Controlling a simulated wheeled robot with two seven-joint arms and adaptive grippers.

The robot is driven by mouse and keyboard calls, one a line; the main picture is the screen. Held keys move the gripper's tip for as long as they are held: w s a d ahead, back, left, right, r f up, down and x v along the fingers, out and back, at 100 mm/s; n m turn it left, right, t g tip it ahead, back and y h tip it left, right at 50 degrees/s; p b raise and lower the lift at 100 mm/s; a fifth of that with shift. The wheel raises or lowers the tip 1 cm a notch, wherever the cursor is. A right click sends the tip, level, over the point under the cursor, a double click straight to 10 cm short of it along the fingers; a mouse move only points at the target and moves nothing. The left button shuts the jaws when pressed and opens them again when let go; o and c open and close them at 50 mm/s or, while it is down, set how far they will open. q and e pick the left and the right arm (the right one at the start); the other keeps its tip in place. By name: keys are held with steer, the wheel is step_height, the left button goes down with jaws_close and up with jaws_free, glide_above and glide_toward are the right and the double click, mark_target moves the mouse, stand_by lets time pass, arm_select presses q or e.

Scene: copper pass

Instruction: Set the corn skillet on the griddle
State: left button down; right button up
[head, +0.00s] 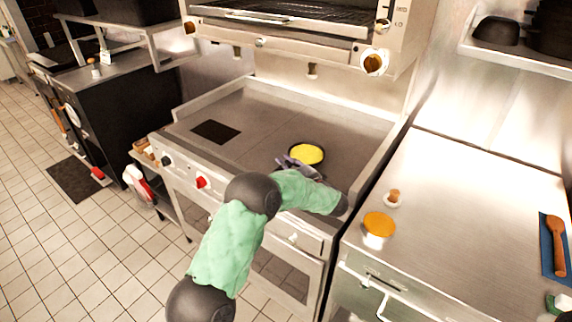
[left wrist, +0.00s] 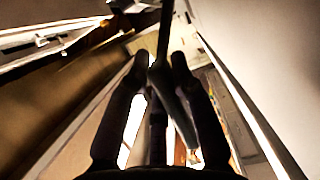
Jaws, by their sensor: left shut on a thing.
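The corn skillet (head: 306,153) is a small dark round pan with bright yellow contents. It appears level over the right-front part of the grey griddle (head: 258,112); I cannot tell whether it touches the surface. My left gripper (head: 291,163) is at the near left side of the skillet, shut on its handle. In the left wrist view, the dark handle (left wrist: 163,50) runs between the two fingertips of the left gripper (left wrist: 164,66). The pan itself cannot be made out in that view. My right gripper is not in view.
A dark square patch (head: 215,131) marks the griddle's left part. An oven with a rack (head: 285,15) overhangs the back. The steel counter (head: 455,190) on the right holds an orange-topped container (head: 379,226), a small shaker (head: 393,198) and a wooden spoon (head: 556,243) on a blue cloth.

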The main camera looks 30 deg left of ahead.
arm_select(q)
steer(key=c, duration=1.1)
jaws_free()
steer(key=shift+d+r+p, duration=0.15)
steer(key=shift+d+p, duration=0.15)
steer(key=shift+p+v, duration=0.85)
steer(key=shift+v, duration=2.65)
